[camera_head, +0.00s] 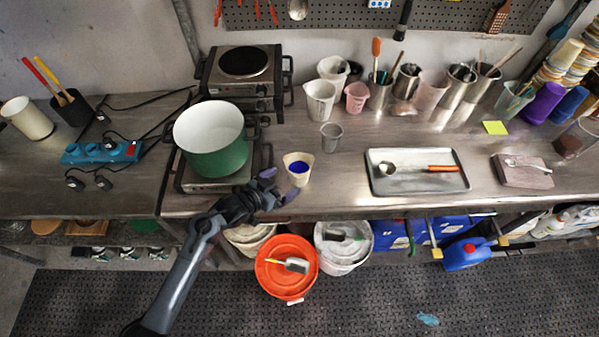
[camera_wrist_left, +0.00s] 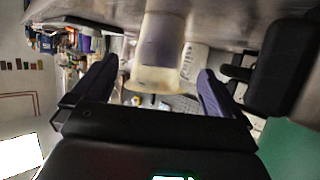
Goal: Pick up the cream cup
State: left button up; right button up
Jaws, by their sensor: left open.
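The cream cup (camera_head: 299,177), with something blue inside, stands on the metal counter just right of the green pot. My left gripper (camera_head: 279,184) is open at the cup's lower left side in the head view, its purple-grey fingers spread. In the left wrist view the pale, translucent cup (camera_wrist_left: 158,60) shows between and beyond the two open fingers, with a gap on either side. I cannot tell how deep the cup sits between the fingertips. My right gripper is not in view.
The green pot (camera_head: 211,150) on a hot plate is close left of the cup. A small grey cup (camera_head: 331,136) stands behind it to the right. A metal tray (camera_head: 418,187) lies further right. The counter's front edge runs just below the gripper; an orange-lidded bucket (camera_head: 275,276) is beneath.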

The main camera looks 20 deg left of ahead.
aim_at(291, 176)
pick_arm(q)
jog(key=shift+b+x, duration=0.4)
jog(key=shift+x, duration=3.15)
jog(key=c, duration=1.2)
jog(key=shift+r, duration=0.15)
